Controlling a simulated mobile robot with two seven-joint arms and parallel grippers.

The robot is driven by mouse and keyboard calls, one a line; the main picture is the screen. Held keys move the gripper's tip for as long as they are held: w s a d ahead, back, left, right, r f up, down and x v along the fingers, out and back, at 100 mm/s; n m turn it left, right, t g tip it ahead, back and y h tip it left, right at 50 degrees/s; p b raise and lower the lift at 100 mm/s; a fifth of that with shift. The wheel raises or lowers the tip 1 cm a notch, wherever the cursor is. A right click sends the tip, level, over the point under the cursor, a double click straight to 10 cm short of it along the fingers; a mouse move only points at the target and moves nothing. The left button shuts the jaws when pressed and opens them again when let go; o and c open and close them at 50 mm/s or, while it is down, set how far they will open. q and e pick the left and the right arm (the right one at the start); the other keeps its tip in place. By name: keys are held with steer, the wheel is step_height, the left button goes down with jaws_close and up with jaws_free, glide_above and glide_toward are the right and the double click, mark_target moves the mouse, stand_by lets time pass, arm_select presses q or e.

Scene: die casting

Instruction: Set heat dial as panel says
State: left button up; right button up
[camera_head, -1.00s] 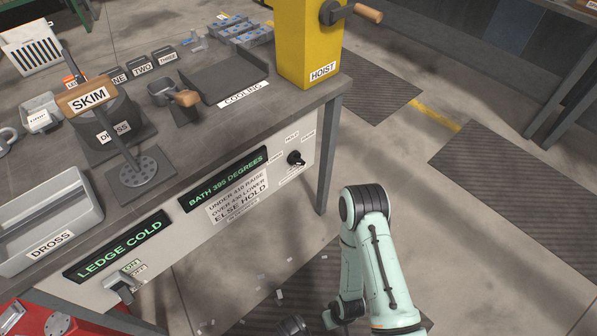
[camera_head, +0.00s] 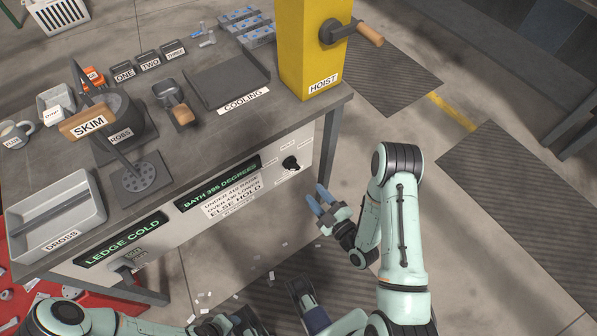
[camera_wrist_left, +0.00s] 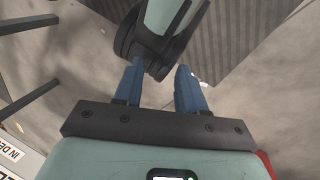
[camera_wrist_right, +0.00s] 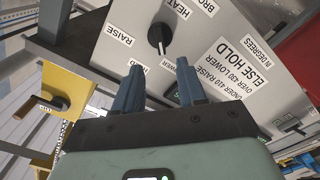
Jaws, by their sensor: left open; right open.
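The black heat dial (camera_head: 290,163) is on the grey front panel near its right end. In the right wrist view the dial (camera_wrist_right: 160,38) lies beyond my fingertips, with RAISE, HOLD and LOWER labels around it. A pale mark shows on its knob; I cannot tell exactly which label it meets. The green display (camera_head: 218,184) reads about 395 degrees. The sign below (camera_head: 233,203) says under 410 raise, over 430 lower, else hold. My right gripper (camera_head: 320,198) is open and empty, apart from the dial. My left gripper (camera_wrist_left: 160,88) is open and empty, low by my right arm.
The yellow hoist post (camera_head: 308,50) with its crank stands at the table's right corner, above the dial. A table leg (camera_head: 328,145) is just right of the panel. A LEDGE COLD display (camera_head: 125,240) and a switch are at the left. Floor right of the table is mostly clear.

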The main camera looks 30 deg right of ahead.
mark_target(295, 169)
steer(key=w, duration=1)
steer(key=shift+w+a+b, duration=0.1)
steer(key=shift+a+b, duration=0.25)
jaws_close()
